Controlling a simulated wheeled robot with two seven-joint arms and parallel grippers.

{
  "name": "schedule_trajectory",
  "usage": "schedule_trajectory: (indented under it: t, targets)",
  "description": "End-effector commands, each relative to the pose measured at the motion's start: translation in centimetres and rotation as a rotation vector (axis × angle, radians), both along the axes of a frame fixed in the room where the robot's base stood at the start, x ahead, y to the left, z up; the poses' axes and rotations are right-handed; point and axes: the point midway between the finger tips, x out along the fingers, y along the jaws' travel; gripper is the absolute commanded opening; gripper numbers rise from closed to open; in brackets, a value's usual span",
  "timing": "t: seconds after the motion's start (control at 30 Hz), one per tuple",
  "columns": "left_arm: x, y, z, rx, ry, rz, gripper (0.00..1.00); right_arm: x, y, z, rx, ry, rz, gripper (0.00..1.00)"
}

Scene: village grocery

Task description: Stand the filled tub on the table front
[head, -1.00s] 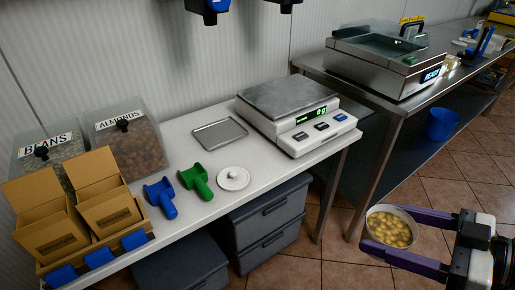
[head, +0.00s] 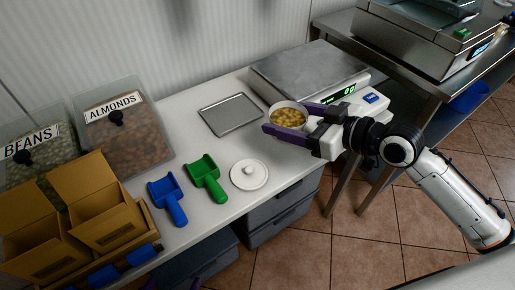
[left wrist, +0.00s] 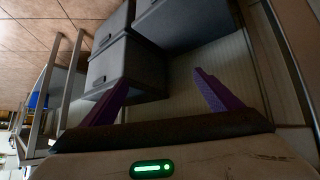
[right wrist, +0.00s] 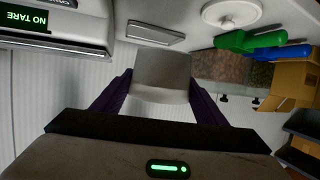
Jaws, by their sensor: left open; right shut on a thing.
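The white tub (head: 288,118), filled with yellowish-brown pieces, is upright in my right gripper (head: 290,119). The purple fingers are shut on its sides. In the head view it appears over the table (head: 222,188), in front of the scale and right of the metal tray. The right wrist view shows the tub's plain wall (right wrist: 162,75) between the fingers; I cannot tell whether its base touches the table. My left gripper (left wrist: 160,80) is open and empty, low down facing the grey drawer boxes.
A round white lid (head: 249,174), a green scoop (head: 207,178) and a blue scoop (head: 168,200) lie left of the tub. The metal tray (head: 231,114) and scale (head: 308,75) stand behind it. Cardboard boxes (head: 105,222) and bins fill the left end.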

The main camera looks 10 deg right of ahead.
Motion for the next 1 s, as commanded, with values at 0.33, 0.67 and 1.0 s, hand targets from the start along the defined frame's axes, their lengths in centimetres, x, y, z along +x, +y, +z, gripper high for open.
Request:
schedule_trajectory:
  t: [0.33, 0.67, 1.0]
  targets:
    - [-0.5, 0.7, -0.1, 0.01, 0.015, 0.007, 0.84, 4.5, 1.5, 0.5, 0.0, 0.002, -0.087, 0.4]
    - [-0.5, 0.7, -0.6, 0.012, 0.015, 0.004, 0.84, 4.5, 1.6, -4.8, 0.002, 0.003, -0.087, 0.4]
    - [-0.3, 0.2, -0.7, 0.008, 0.008, -0.004, 0.84, 4.5, 1.7, -8.6, 0.003, 0.004, -0.087, 0.4]
